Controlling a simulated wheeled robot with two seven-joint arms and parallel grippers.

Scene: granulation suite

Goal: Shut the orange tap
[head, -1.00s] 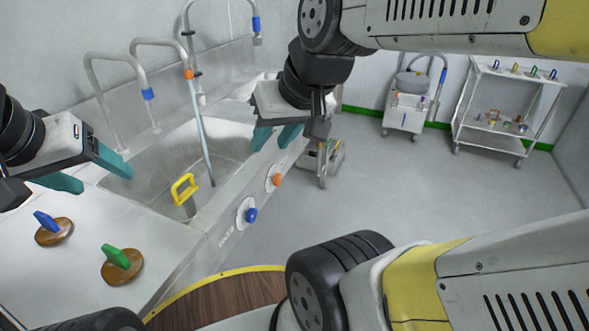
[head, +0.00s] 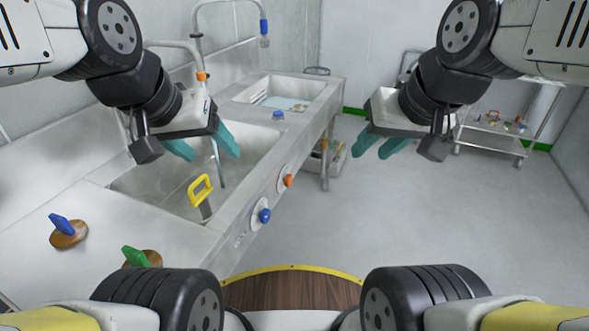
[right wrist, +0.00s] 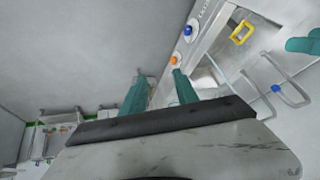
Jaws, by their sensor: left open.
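The orange tap (head: 288,180) is a small orange knob on a pale round plate on the sink's front panel. It also shows in the right wrist view (right wrist: 174,60). I cannot tell from its look whether it is on or shut. An orange-banded spout (head: 201,77) rises at the basin's back. My left gripper (head: 208,147) is open and empty over the basin, left of the knob in the head view. My right gripper (head: 376,150) is open and empty, right of the knob. It shows in the right wrist view (right wrist: 158,88) with its fingers apart. Neither gripper touches the knob.
A blue knob (head: 263,216) sits beside the orange one on the panel. A yellow-handled tool (head: 201,190) stands in the basin. Blue (head: 62,225) and green (head: 136,256) handled pieces are on the counter. A trolley (head: 495,140) stands at the back right. Open floor lies between.

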